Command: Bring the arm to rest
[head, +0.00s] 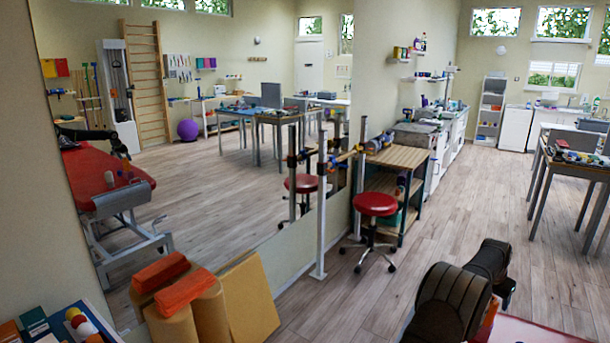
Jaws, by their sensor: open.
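Dark, rounded links of my arm (447,300) rise at the bottom right of the head view, folded close together above a red padded surface (540,333). My gripper does not show in this view, so its jaws and whatever is near them are hidden. In the large wall mirror at the left, a dark arm shape (88,134) shows above a red treatment couch (95,175); it is too small to make out a gripper there.
A red stool (375,204) stands beside a wooden shelf unit (400,157) and a white post (322,210). Orange blocks on tan rolls (190,318) sit at the lower left. A cluttered table (570,170) stands at the right. The wooden floor between is clear.

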